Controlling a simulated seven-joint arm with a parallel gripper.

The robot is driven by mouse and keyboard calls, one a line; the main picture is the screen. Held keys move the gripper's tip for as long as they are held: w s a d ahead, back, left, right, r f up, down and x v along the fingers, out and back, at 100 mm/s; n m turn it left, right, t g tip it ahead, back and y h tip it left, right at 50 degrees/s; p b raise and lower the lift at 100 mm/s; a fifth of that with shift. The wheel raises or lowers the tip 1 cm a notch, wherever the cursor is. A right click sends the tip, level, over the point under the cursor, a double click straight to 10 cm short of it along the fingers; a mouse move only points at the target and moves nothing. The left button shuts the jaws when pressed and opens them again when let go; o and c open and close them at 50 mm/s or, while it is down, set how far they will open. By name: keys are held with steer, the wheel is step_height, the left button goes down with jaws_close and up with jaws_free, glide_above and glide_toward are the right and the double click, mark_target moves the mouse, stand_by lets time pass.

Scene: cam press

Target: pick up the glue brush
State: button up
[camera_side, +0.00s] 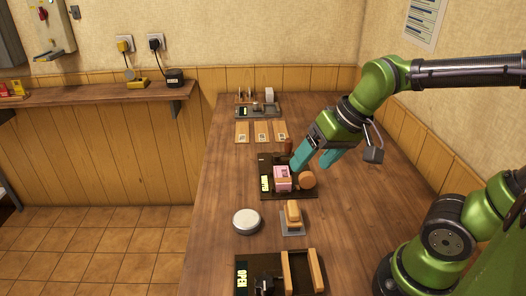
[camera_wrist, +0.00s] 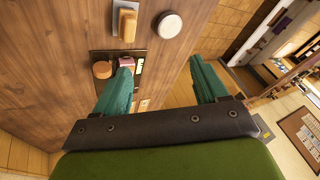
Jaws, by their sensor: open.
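My gripper (camera_side: 312,164) is open and empty, with its teal fingers apart above the right rear part of a dark tray (camera_side: 306,195). Both fingers also show in the wrist view (camera_wrist: 160,68). A small upright brown handle (camera_side: 289,146) stands at the tray's back edge, close to the left finger; it may be the glue brush, but it is too small to tell. The tray also bears a pink block (camera_side: 282,179) and a round orange-brown piece (camera_side: 307,180). In the wrist view the left finger partly covers the tray (camera_wrist: 96,54).
A wooden block on a grey plate (camera_side: 292,214) and a round white-topped tin (camera_side: 246,222) stand nearer the camera. A dark press marked OPEN (camera_side: 280,275) is at the front. Cards (camera_side: 262,131) and another tray (camera_side: 258,110) lie behind. The table's right side is largely clear.

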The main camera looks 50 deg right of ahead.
steer(key=w+d+f+m+g+h, duration=0.2)
steer(key=w+f+m+g, duration=0.25)
steer(key=w, duration=0.25)
glide_above(293, 207)
steer(key=shift+g, duration=0.35)
step_height(293, 207, down, 10)
steer(key=shift+a+r, duration=0.1)
steer(key=shift+r, duration=0.05)
steer(key=f, duration=0.5)
steer(key=shift+d+f, duration=0.2)
steer(key=shift+f, duration=0.1)
steer(key=c, duration=1.2)
